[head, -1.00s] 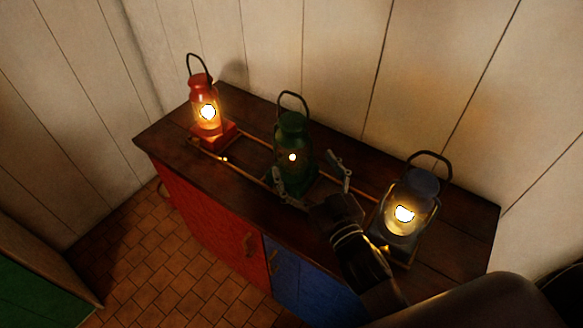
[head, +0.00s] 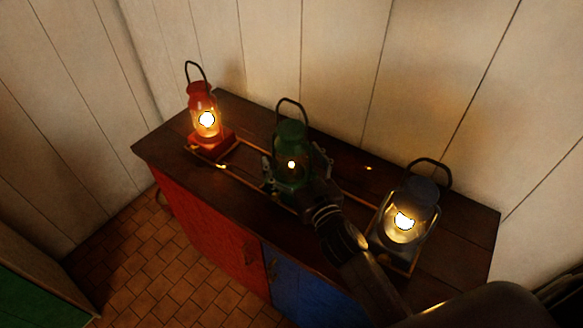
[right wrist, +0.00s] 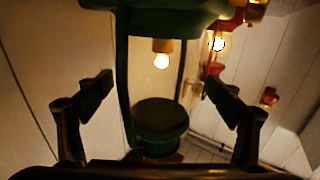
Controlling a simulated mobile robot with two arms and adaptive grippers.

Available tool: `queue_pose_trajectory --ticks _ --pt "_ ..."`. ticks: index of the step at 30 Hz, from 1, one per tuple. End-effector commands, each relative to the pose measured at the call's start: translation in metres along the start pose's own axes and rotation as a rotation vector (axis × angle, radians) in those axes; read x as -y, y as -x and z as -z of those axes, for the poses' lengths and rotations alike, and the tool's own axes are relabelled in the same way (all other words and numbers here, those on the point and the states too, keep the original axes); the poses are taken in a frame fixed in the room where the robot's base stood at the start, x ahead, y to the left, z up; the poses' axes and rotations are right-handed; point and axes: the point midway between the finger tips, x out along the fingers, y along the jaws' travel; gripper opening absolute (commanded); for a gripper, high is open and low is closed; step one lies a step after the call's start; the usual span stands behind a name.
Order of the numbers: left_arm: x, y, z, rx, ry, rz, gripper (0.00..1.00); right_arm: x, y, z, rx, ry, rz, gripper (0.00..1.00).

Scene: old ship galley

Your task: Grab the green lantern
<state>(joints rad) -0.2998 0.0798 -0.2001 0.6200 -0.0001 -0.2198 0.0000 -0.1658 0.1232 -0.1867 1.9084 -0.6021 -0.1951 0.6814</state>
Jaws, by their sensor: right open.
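The green lantern (head: 290,135) stands upright on the cabinet top between two other lanterns, its bulb lit and its handle raised. My right gripper (head: 296,170) is open at the lantern, with one finger to each side of its body. In the right wrist view, the green lantern (right wrist: 158,125) appears upside down between the open fingers (right wrist: 158,92). Gaps show between the lantern and both fingers. The lantern's lower part is partly hidden by my gripper in the head view. My left gripper is not in view.
A lit red lantern (head: 203,95) stands at the left end of the cabinet top (head: 240,185). A lit dark blue-grey lantern (head: 413,195) stands to the right, close beside my right forearm. The white plank wall (head: 330,70) rises behind.

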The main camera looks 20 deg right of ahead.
Motion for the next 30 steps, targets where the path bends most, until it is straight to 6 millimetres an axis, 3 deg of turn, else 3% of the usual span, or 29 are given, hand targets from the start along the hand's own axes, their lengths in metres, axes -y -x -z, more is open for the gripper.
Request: queue_pose_trajectory --ticks 7,27,30 --pt "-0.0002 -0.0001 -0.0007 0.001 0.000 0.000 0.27 0.0003 -0.0013 -0.0002 0.000 -0.001 0.000 0.85" --pt "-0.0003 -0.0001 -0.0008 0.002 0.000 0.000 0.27 0.0004 -0.0010 -0.0003 0.000 -0.001 0.001 0.11" --pt "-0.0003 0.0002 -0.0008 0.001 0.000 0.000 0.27 0.0009 -0.0016 0.0043 -0.009 -0.001 0.003 0.06"
